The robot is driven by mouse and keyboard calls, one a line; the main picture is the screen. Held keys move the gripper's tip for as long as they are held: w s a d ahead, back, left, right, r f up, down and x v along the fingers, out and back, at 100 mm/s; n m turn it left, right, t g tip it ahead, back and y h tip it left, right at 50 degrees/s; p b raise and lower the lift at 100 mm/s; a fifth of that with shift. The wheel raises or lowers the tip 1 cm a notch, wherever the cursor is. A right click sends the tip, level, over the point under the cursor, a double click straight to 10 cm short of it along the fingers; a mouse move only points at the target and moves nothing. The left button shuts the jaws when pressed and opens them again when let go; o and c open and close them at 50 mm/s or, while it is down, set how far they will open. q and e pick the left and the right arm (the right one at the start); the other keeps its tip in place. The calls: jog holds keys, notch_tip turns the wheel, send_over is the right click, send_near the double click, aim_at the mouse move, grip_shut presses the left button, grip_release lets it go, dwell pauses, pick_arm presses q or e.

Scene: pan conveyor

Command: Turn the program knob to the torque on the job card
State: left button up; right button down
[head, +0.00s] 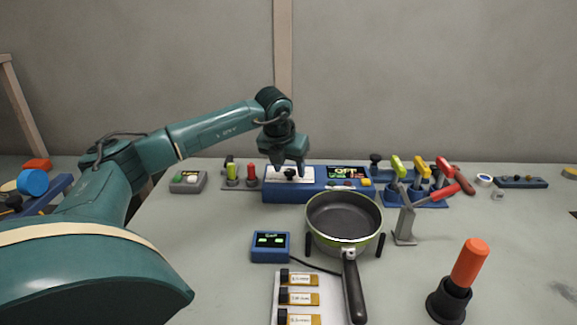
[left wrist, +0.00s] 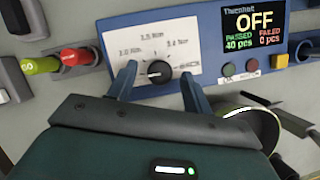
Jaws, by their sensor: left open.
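The program knob (left wrist: 160,72) is black, on a white dial plate (left wrist: 120,45) of the blue controller (head: 318,195). Torque labels ring it, the left one reading about 2.0 Nm; its white mark seems to point left. The controller's screen (left wrist: 254,25) reads OFF, 40 passed, 0 failed. My left gripper (head: 288,173) is open, pointing down at the dial. In the left wrist view its fingers (left wrist: 160,88) stand either side of the knob, with gaps. No job card can be told for sure; a board (head: 291,289) with labelled strips lies in front, its print too small to read.
A pan (head: 343,222) stands in front of the controller, its handle toward me. A small blue display box (head: 270,246) is left of it. Green and red drivers (head: 242,172) stand left of the controller, coloured levers (head: 420,172) to the right, an orange-handled tool (head: 468,265) front right.

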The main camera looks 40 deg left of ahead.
pick_arm(q)
jog(key=shift+c, duration=0.5)
jog(key=c, duration=0.9)
jog(key=shift+o, duration=0.2)
jog(key=shift+m, duration=0.4)
jog(key=m, duration=0.1)
jog(key=m+h+p, duration=0.1)
jog(key=m, duration=0.1)
jog(key=m+h+p, duration=0.1)
jog(key=shift+a+r, duration=0.15)
jog(key=shift+a, duration=0.1)
jog(key=shift+a+m+h+p, duration=0.1)
jog(key=shift+m+h+p, duration=0.65)
jog(key=shift+m, duration=1.25)
jog(key=o, duration=1)
jog(key=shift+c, duration=0.2)
